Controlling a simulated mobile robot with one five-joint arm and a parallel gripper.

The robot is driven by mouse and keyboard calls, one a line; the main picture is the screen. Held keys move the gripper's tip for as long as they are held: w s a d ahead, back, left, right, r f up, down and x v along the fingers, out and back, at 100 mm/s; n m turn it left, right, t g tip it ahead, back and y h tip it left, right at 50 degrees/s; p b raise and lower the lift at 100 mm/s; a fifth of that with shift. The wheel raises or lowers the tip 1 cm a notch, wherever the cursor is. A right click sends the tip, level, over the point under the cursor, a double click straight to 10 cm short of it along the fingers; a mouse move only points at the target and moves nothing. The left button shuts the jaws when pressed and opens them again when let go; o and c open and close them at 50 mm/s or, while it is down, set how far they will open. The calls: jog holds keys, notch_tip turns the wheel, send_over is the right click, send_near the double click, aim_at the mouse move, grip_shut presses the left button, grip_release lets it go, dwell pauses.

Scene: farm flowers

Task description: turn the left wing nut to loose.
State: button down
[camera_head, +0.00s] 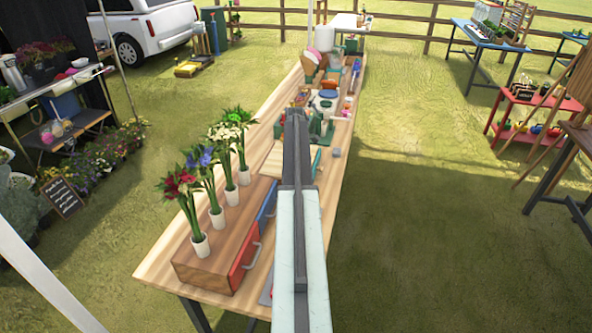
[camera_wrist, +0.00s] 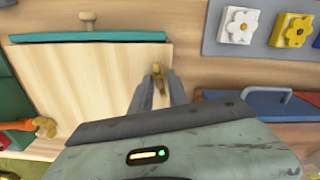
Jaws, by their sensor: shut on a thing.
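A pale wooden press board (camera_wrist: 95,75) with a teal strip (camera_wrist: 88,37) along one edge fills the left half of the wrist view. My gripper (camera_wrist: 158,88) is shut on a small brass wing nut (camera_wrist: 158,78) at the right side of this board. The fingers hide part of the nut, so its exact angle cannot be told. A second brass piece (camera_wrist: 46,127), shaped like a wing nut, shows at the lower left. In the head view the pale board (camera_head: 268,158) shows left of my arm, and my fingertips are hidden.
A wooden drawer box with a red drawer front (camera_head: 243,266) and white vases of flowers (camera_head: 199,245) stand at the near left of the table. A knob (camera_wrist: 88,16) stands beyond the teal strip. Flower tiles (camera_wrist: 238,25) lie at upper right. Green tools (camera_head: 318,122) crowd the table farther back.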

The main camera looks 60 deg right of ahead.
jog(key=n, duration=0.7)
jog(key=shift+w, duration=0.15)
jog(key=n, duration=0.4)
jog(key=shift+n, duration=2.1)
jog(key=c, duration=1.3)
grip_release()
jog(key=shift+o, duration=0.2)
